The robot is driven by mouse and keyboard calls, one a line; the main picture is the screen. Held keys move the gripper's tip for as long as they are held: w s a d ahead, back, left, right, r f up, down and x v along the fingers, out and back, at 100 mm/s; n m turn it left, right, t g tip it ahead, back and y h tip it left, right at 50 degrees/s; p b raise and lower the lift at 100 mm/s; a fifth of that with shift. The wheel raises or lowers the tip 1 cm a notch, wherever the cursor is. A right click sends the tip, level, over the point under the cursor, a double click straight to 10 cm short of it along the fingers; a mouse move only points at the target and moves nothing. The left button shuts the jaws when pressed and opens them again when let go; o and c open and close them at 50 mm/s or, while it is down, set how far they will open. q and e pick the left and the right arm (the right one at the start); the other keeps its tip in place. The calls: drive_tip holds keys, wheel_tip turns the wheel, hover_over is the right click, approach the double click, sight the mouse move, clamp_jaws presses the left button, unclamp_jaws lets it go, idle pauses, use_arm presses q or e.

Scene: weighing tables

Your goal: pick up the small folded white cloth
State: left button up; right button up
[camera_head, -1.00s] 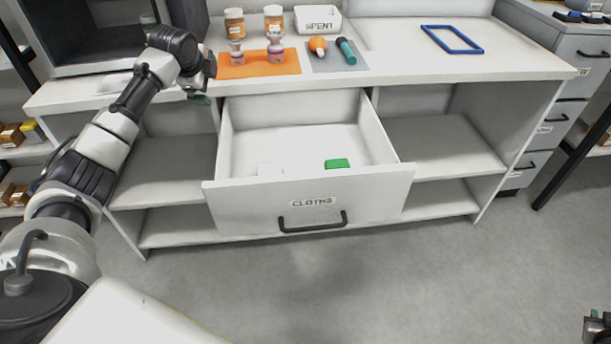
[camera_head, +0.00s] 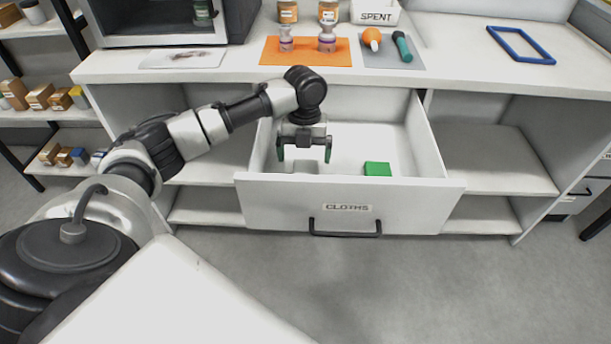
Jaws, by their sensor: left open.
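The small folded white cloth (camera_head: 306,167) lies in the open drawer (camera_head: 270,188) labelled CLOTHS, near its front left. I cannot tell how high the fingertips are above the cloth. My right gripper is out of view.
A green folded cloth (camera_head: 377,169) lies in the drawer to the right. The counter above holds an orange mat (camera_head: 306,53), bottles, a SPENT bin (camera_head: 377,17) and a blue frame (camera_head: 520,45). The drawer's walls surround my gripper.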

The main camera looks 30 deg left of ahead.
sight(305, 172)
use_arm(q)
wheel_tip(305, 172, down, 6)
drive_tip(key=shift+s+d+r+b, duration=0.1)
drive_tip(key=shift+d+r+b, duration=0.05)
drive_tip(key=shift+b, duration=0.4)
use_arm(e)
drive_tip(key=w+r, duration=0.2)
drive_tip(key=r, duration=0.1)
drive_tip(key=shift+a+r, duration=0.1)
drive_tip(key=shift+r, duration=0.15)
use_arm(q)
drive_tip(key=shift+c, duration=0.2)
drive_tip(key=c, duration=1)
